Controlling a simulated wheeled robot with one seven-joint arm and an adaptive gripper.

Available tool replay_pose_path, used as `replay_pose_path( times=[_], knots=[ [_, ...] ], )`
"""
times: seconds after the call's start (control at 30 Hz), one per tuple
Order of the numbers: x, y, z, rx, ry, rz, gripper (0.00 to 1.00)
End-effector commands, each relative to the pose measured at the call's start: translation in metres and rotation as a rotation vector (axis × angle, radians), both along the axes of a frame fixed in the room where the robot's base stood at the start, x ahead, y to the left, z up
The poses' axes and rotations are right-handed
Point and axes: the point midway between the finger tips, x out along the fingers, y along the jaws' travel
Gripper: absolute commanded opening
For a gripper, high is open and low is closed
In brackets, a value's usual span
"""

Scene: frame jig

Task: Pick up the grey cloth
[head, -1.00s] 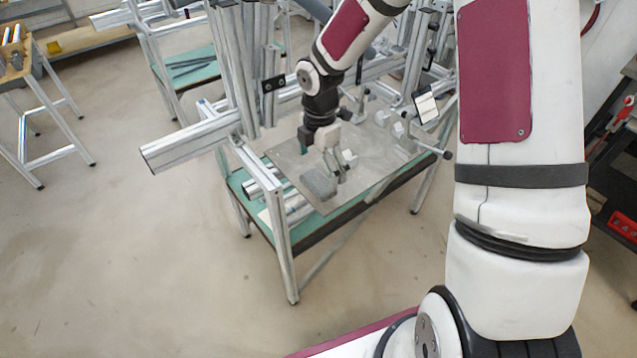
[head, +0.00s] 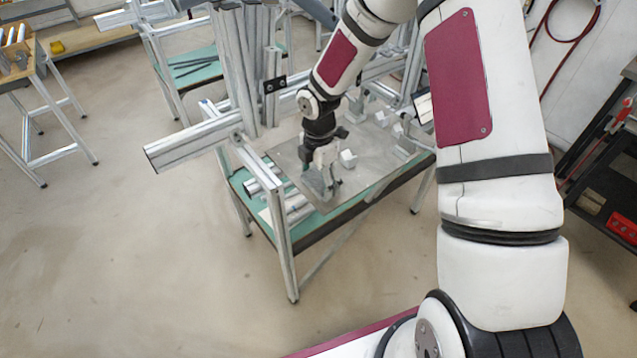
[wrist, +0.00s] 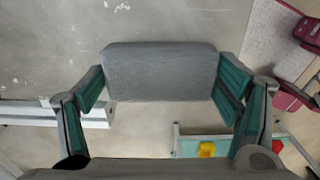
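The grey cloth (head: 313,183) is a small folded block near the front-left edge of the metal plate (head: 372,168) in the head view. In the wrist view the cloth (wrist: 160,70) lies crosswise between the fingertips of my gripper (wrist: 163,88). The fingers are spread wide, one at each end of the cloth. They look very close to its ends; I cannot tell whether they touch it. In the head view my gripper (head: 322,172) is low over the plate and partly hides the cloth.
A thick horizontal profile (head: 192,143) sticks out to the left. The floor in front is clear.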

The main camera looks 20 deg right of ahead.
Motion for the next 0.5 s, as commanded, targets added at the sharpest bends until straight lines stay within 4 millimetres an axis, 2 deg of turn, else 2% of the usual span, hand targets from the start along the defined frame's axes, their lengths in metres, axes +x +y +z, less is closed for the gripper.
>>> replay_pose_path(
  times=[0.33,0.5],
  knots=[
    [-0.0002,-0.0002,0.0002,0.000,0.001,0.000,0.59],
    [0.0006,-0.0003,0.0070,0.000,0.000,-0.001,0.59]
  ],
)
